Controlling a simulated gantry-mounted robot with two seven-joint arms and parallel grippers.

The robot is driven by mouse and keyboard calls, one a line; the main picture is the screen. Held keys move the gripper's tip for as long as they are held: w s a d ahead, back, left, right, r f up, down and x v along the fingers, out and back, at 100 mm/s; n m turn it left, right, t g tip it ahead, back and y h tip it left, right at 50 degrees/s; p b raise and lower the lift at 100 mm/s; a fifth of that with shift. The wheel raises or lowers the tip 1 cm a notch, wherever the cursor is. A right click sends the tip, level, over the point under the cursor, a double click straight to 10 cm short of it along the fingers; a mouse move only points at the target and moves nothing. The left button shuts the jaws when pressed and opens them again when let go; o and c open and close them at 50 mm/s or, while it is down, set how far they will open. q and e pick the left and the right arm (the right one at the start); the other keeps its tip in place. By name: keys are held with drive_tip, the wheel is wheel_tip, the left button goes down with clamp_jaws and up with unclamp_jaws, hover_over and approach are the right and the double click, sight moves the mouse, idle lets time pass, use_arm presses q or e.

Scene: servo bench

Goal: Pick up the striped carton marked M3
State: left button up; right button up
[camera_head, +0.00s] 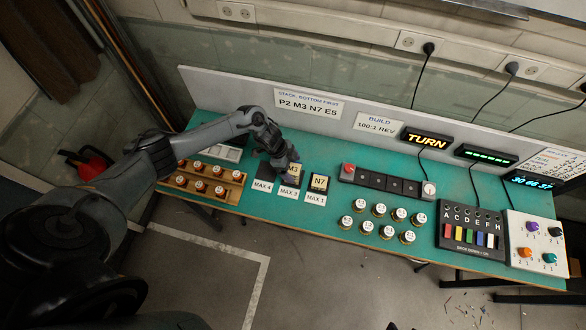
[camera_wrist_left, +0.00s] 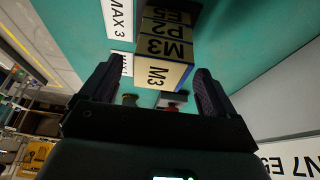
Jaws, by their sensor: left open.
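The striped carton marked M3 (camera_head: 293,170) is the top of a stack behind the MAX 3 label (camera_head: 288,194). In the left wrist view its pale M3 top (camera_wrist_left: 160,74) faces the camera, with cartons P2 (camera_wrist_left: 165,30) and E5 (camera_wrist_left: 170,14) below it. My left gripper (camera_head: 283,160) is just above the stack and hides part of it. In the left wrist view the open left gripper (camera_wrist_left: 158,72) has one finger to each side of the M3 carton, with gaps visible. I cannot tell how deep the fingers reach. My right gripper is not in view.
Carton N7 (camera_head: 319,182) stands right of the stack. The dark pad behind the MAX 4 label (camera_head: 262,186) is bare. A wooden rack (camera_head: 207,183) with several round pieces is left. The red-ended dark box (camera_head: 385,182) is right. A grey back panel (camera_head: 225,88) rises behind.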

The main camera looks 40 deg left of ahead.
use_arm(q)
drive_tip(key=c, duration=1.2)
drive_tip(key=shift+o, duration=0.2)
drive_tip(key=shift+r, duration=0.1)
